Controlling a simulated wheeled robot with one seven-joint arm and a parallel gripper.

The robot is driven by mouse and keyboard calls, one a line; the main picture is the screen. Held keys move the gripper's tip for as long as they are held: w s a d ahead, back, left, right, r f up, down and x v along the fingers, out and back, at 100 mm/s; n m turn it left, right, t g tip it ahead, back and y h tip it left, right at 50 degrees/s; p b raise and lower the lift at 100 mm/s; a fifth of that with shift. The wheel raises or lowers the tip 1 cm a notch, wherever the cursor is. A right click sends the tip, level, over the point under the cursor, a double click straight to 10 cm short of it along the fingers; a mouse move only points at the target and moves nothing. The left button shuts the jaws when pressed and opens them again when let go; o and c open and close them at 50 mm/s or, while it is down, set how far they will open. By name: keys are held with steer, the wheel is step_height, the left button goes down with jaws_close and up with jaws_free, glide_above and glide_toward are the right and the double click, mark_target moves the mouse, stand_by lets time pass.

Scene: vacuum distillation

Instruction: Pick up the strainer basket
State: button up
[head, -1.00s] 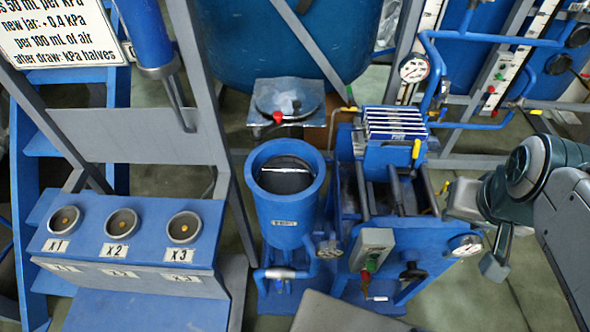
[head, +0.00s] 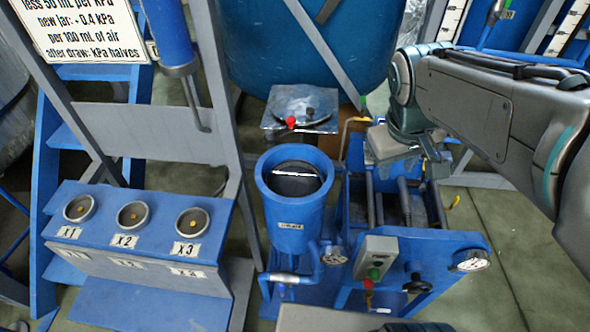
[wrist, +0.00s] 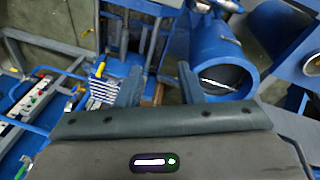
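A blue cylindrical pot (head: 285,213) stands upright left of the blue machine frame, with a white label on its front. Inside its mouth sits a dark round insert with a bright bar across it, which looks like the strainer basket (head: 291,185); its lower part is hidden by the pot wall. In the wrist view the pot (wrist: 197,40) is right of the fingers, and the basket (wrist: 232,72) shows in its mouth. My gripper (wrist: 160,84) is open, with nothing between its fingers. In the head view it hangs over the frame, right of and behind the pot, apart from it.
A panel with cups marked x1, x2 and x3 (head: 140,240) stands at the left. A grey control box (head: 376,257) and gauges sit on the frame's front. A striped stack (wrist: 103,90) lies left of the fingers. A large blue tank (head: 305,45) stands behind.

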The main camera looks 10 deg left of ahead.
steer(key=w+a+f+n+g+h, duration=0.15)
steer(key=w+a+f+n, duration=0.25)
steer(key=w+a+n, duration=0.5)
steer(key=n+h, duration=0.2)
steer(key=n, duration=0.3)
glide_toward(294, 173)
steer(key=shift+g, duration=0.25)
steer(key=x, duration=0.5)
steer(key=shift+w, duration=0.1)
steer(key=shift+w+p+x, duration=0.2)
steer(key=shift+p+x, duration=1.1)
steer(key=shift+x, duration=1.35)
steer(key=shift+c, duration=0.3)
jaws_close()
